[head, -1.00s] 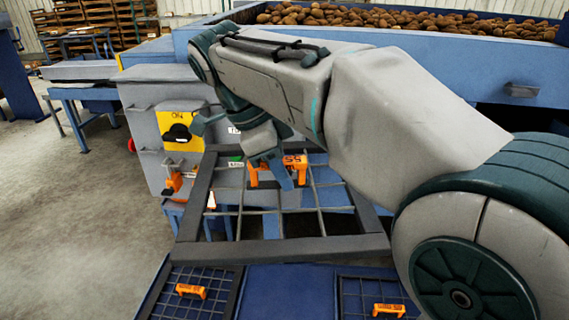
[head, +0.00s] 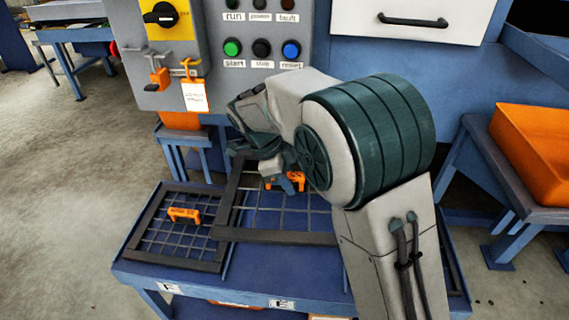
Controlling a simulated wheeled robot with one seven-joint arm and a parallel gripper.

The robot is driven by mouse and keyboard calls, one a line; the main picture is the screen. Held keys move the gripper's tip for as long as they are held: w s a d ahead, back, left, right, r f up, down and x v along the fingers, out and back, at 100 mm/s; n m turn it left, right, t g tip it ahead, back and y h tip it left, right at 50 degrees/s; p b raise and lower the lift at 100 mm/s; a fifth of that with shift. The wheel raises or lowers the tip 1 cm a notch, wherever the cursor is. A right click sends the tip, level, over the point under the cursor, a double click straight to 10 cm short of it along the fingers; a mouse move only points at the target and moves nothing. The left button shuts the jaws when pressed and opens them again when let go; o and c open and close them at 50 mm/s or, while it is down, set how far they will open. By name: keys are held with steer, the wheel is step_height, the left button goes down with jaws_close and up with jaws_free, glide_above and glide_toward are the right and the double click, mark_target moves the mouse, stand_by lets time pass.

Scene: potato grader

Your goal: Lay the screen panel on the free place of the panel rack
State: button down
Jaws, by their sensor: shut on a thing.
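The screen panel (head: 278,237), a dark frame with a wire grid and an orange handle (head: 298,179), is level over the middle of the panel rack (head: 190,282). My gripper (head: 287,185) is shut on its handle. The panel's left edge overlaps the right edge of the left-hand panel (head: 150,253) in the picture. I cannot tell whether it touches the rack. The rack is a blue low table with labels on its front edge. My arm hides the panel's right part and most of the rack's right side.
A dark frame edge (head: 455,268) shows at the rack's right end. A grey control box (head: 215,100) with buttons stands behind the rack. An orange crate (head: 535,150) sits on a blue stand at the right. Open concrete floor (head: 70,180) lies to the left.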

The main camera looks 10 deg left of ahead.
steer(key=shift+m, duration=0.3)
steer(key=shift+w+d+f+b, duration=0.2)
steer(key=shift+f+b, duration=1.15)
steer(key=shift+f, duration=1.85)
steer(key=shift+w+d+f+b, duration=0.25)
steer(key=shift+f+b, duration=1.05)
steer(key=shift+f, duration=1.9)
steer(key=shift+w+d+f+b, duration=0.2)
steer(key=shift+f+b, duration=1.15)
steer(key=shift+f, duration=1.85)
steer(key=shift+f+b, duration=0.45)
steer(key=shift+f, duration=0.1)
steer(key=c, duration=1.2)
jaws_free()
steer(key=shift+s, duration=0.1)
steer(key=shift+o, duration=0.2)
steer(key=shift+f, duration=0.1)
steer(key=p+v, duration=0.2)
steer(key=v, duration=1.2)
steer(key=shift+w+d+p, duration=0.2)
steer(key=shift+p, duration=0.15)
